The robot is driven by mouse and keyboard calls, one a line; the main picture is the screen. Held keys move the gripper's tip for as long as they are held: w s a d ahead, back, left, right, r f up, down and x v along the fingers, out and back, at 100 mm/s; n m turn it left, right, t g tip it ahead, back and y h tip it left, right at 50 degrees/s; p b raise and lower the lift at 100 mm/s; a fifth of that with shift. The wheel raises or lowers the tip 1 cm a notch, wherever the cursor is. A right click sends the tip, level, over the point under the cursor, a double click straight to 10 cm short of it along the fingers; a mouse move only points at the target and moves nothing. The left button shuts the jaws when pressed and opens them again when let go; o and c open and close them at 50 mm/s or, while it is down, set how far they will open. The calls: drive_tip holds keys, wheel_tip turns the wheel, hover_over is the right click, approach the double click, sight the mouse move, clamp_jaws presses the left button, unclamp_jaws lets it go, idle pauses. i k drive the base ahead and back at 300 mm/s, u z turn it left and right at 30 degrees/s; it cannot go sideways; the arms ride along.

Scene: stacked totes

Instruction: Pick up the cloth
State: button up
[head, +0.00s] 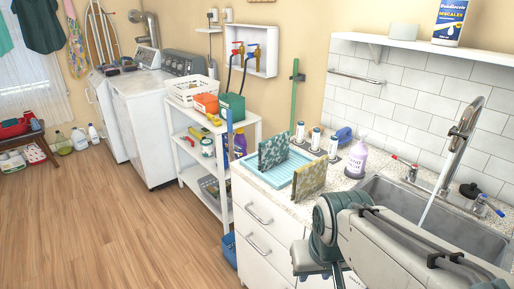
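Two thin patterned pieces that look like cloths stand upright at the light blue tray (286,171) on the counter. One is a dark green patterned cloth (272,151), toward the back left. The other is a yellowish patterned cloth (309,177), nearer my arm. I cannot tell which is the task's cloth. My arm reaches in from the lower right. What seems to be my gripper (322,270) is at the bottom edge, in front of the drawers and below the counter top. Its fingertips are not clearly visible, and no cloth shows at it.
The sink (400,205) with a running tap (462,130) is at the right. A white shelf cart (222,185) stands left of the drawers. The wooden floor at left is mostly clear.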

sight(274, 151)
drive_tip(key=u, duration=0.1)
drive_tip(key=k, duration=0.4)
drive_tip(key=u, duration=1.35)
drive_tip(key=i, duration=1.35)
drive_tip(key=z, duration=1.25)
drive_tip(key=i, duration=0.9)
drive_tip(key=z, duration=0.9)
